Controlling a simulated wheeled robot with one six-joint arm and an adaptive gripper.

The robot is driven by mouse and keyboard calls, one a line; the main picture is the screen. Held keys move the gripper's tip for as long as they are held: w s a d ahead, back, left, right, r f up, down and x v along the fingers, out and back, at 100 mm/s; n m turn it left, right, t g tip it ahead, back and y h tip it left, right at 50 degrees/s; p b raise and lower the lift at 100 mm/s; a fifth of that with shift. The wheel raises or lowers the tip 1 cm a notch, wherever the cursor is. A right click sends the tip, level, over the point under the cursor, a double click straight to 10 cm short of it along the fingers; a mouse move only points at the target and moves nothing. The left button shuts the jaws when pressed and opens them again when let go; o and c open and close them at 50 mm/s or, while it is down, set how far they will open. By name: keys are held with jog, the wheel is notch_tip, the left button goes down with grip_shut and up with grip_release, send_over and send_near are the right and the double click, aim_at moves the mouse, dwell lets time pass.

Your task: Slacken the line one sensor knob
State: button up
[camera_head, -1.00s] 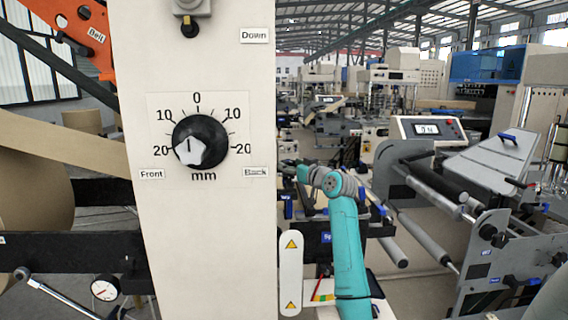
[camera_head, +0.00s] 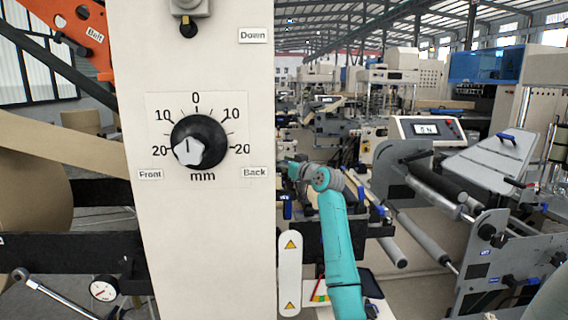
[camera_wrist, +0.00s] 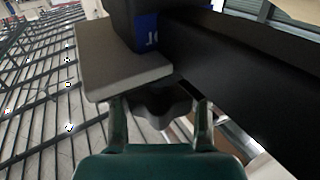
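A dark lobed knob (camera_wrist: 162,106) shows in the wrist view, under a grey plate (camera_wrist: 125,68) and beside a black block with a blue label (camera_wrist: 147,32). The label is cut off and cannot be read in full. My gripper (camera_wrist: 161,110) has its two fingers apart, one on each side of the knob; I cannot tell whether they touch it. In the head view my teal arm reaches up beside the cream column (camera_head: 215,235), and my gripper and this knob cannot be made out there.
The column carries a large black dial with a white pointer (camera_head: 188,151), marked in mm with Front and Back. A long black bar (camera_wrist: 245,85) crosses close on the right in the wrist view. A machine with rollers (camera_head: 440,185) stands at the right.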

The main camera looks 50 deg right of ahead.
jog(key=shift+n+y, duration=0.4)
jog(key=shift+y, duration=0.2)
jog(key=shift+c, duration=0.2)
jog(key=shift+n+t+y, duration=0.4)
jog(key=shift+n+y, duration=0.2)
jog(key=shift+y, duration=0.3)
jog(key=n+y, duration=0.2)
jog(key=y, duration=0.1)
jog(key=n+y, duration=0.1)
jog(key=y, duration=0.1)
jog(key=shift+a, duration=0.25)
jog(key=n+y, duration=0.1)
jog(key=y, duration=0.1)
jog(key=n+g+y, duration=0.1)
jog(key=n+y, duration=0.2)
jog(key=y, duration=0.1)
jog(key=shift+s+a+f, duration=0.1)
jog(key=shift+s+a, duration=0.1)
jog(key=shift+a, duration=0.15)
jog(key=shift+n+g+y, duration=0.4)
jog(key=shift+s+f+n+g+y, duration=0.1)
jog(key=shift+f+n+g+y, duration=0.1)
jog(key=shift+n+g+y, duration=0.3)
jog(key=shift+o, duration=0.3)
jog(key=o, duration=1.1)
jog(key=shift+c, duration=0.2)
jog(key=shift+a+r, duration=0.1)
jog(key=shift+r, duration=0.1)
